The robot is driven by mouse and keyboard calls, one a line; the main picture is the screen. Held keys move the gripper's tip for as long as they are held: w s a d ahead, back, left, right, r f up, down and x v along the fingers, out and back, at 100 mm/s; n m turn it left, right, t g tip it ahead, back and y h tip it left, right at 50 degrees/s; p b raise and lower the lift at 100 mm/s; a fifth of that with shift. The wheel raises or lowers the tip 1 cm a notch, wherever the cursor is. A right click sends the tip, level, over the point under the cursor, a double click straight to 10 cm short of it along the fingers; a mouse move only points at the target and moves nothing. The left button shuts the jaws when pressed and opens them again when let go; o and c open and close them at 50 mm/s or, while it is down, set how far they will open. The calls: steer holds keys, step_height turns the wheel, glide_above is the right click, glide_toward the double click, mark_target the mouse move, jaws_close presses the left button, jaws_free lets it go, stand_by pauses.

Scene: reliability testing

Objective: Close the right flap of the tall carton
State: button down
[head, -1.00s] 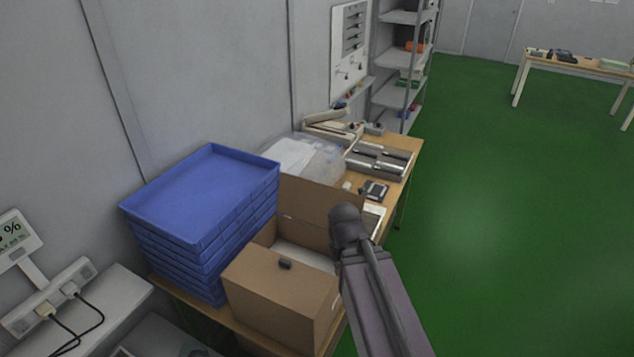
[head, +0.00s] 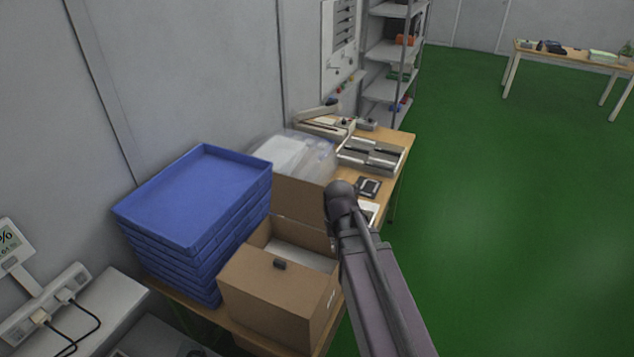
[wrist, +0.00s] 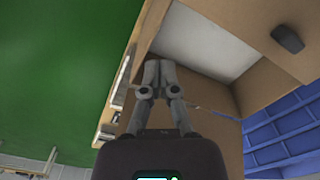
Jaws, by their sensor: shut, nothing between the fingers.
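The tall carton (head: 262,307) is brown cardboard and stands on the near end of the bench, partly open with a pale interior. Its near top panel lies flat, with a small black object (head: 280,264) on it. A far flap (head: 300,197) stands upright; its right part is hidden behind my arm. In the wrist view my gripper (wrist: 160,68) is shut and empty, with its fingertips at the carton's opening, close to a brown panel (wrist: 208,105). I cannot tell whether they touch. In the head view my arm hides the gripper.
A stack of blue trays (head: 190,200) stands close to the carton's left. Open green floor (head: 480,230) is on the right.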

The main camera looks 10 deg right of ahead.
mark_target(312, 203)
steer(key=w+d+r+m+p, duration=0.1)
steer(key=w+r+m+p, duration=0.2)
steer(key=w, duration=1)
steer(key=w+r+m+p, duration=0.2)
steer(key=w+r+p, duration=0.5)
steer(key=w, duration=0.6)
steer(key=shift+w+d+r+m, duration=0.3)
steer(key=shift+d+r+m, duration=0.1)
steer(key=shift+r, duration=0.3)
steer(key=shift+f, duration=0.15)
step_height(312, 203, down, 10)
steer(key=b, duration=1)
steer(key=shift+s+a+r+p, duration=0.45)
steer(key=shift+s+a, duration=0.1)
steer(key=shift+s, duration=0.25)
steer(key=shift+s+a+r+p, duration=0.4)
steer(key=shift+s+a, duration=0.15)
steer(key=shift+s, duration=0.2)
